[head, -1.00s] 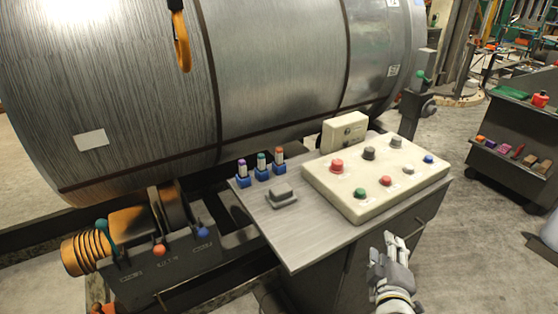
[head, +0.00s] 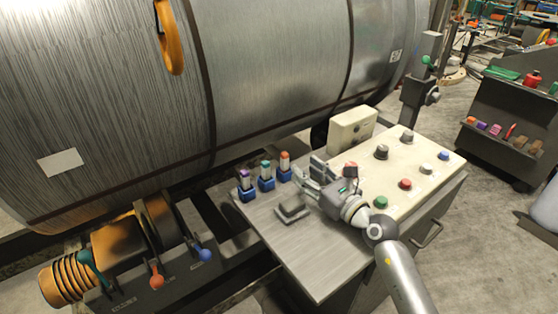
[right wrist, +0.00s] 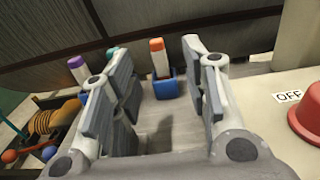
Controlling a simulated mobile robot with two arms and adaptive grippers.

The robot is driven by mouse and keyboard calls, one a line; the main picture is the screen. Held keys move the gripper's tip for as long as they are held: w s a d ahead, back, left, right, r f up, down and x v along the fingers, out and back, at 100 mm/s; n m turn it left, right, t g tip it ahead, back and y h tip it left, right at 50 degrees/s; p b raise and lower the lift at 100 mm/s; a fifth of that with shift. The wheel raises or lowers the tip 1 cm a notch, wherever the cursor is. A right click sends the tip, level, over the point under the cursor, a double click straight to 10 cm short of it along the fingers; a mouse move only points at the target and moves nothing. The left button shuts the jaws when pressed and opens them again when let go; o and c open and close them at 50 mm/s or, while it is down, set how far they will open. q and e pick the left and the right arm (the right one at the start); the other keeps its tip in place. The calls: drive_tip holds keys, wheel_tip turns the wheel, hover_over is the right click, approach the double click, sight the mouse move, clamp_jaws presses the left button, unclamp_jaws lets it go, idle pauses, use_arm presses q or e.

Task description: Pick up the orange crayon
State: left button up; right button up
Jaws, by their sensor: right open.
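The orange crayon (head: 285,160) stands upright in a small blue holder (head: 284,174) at the right end of a row of three on the grey console top. It has an orange tip and a pale wrapper. My right gripper (head: 308,172) is open and empty, just right of the crayon and above the console. In the right wrist view, the orange crayon (right wrist: 158,60) stands beyond the fingers, seen in the gap between them, and appears untouched. My left gripper is not in view.
A purple-tipped crayon (head: 244,178) and a teal-tipped one (head: 265,169) stand to the left in blue holders. A grey block (head: 292,210) lies in front. The cream button panel (head: 425,170) is at right. A large metal drum (head: 280,75) rises behind.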

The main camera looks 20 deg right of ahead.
sight(287, 156)
drive_tip(key=x, duration=0.3)
drive_tip(key=shift+w+a+r, duration=0.1)
drive_tip(key=shift+w+a, duration=0.15)
drive_tip(key=shift+w, duration=0.05)
drive_tip(key=shift+w+a, duration=0.1)
drive_tip(key=shift+w, duration=0.2)
drive_tip(key=x, duration=0.4)
drive_tip(key=shift+w+a, duration=0.2)
drive_tip(key=shift+w, duration=0.15)
drive_tip(key=shift+w+a, duration=0.1)
drive_tip(key=shift+w, duration=0.1)
drive_tip(key=shift+s, duration=0.1)
drive_tip(key=shift+c, duration=0.4)
drive_tip(key=c, duration=0.5)
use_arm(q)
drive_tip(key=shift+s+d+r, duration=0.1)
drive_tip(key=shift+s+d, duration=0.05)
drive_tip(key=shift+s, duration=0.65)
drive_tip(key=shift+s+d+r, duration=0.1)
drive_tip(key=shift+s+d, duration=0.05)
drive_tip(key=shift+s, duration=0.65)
use_arm(e)
clamp_jaws()
